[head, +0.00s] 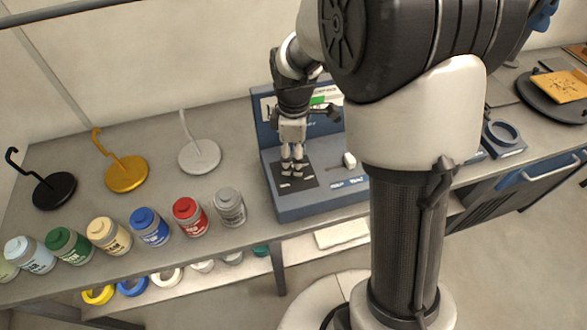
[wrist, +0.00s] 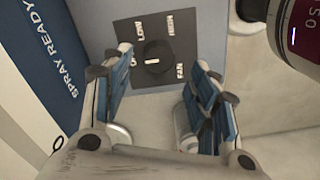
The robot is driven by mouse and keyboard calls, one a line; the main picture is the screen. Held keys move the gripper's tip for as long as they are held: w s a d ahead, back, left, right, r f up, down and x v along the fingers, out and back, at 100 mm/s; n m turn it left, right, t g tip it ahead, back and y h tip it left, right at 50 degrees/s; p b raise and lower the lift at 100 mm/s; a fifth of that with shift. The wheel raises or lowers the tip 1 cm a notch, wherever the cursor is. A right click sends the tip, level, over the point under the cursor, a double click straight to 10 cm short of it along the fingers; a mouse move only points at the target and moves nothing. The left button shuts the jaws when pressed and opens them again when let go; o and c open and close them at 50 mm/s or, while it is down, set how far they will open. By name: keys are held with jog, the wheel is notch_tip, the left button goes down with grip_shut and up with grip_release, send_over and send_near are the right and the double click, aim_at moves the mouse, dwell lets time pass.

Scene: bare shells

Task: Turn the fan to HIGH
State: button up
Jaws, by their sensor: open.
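The fan control is a black square panel (wrist: 180,40) on the blue-grey booth, with a round black knob (wrist: 158,70) at its middle. White labels around it read OFF, LOW, HIGH and FAN. The knob's short white mark lies to the left in the wrist view, on the OFF side. My gripper (wrist: 155,80) is open, one finger on either side of the knob in that view; I cannot tell if they touch it. In the head view my gripper (head: 292,165) points down over the black panel (head: 308,180) and hides the knob.
The booth (head: 320,209) has an upright back panel with a green patch. A white switch (head: 349,160) is right of the fan panel. A grey can (head: 229,207) and red can (head: 190,217) stand left of the booth, among several others. Three hook stands, including a white one (head: 200,155), are behind.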

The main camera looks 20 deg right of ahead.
notch_tip(320, 180, down, 5)
jog(key=shift+f+b, duration=0.1)
jog(key=shift+b, duration=0.5)
jog(key=shift+c, duration=0.5)
jog(key=c, duration=1)
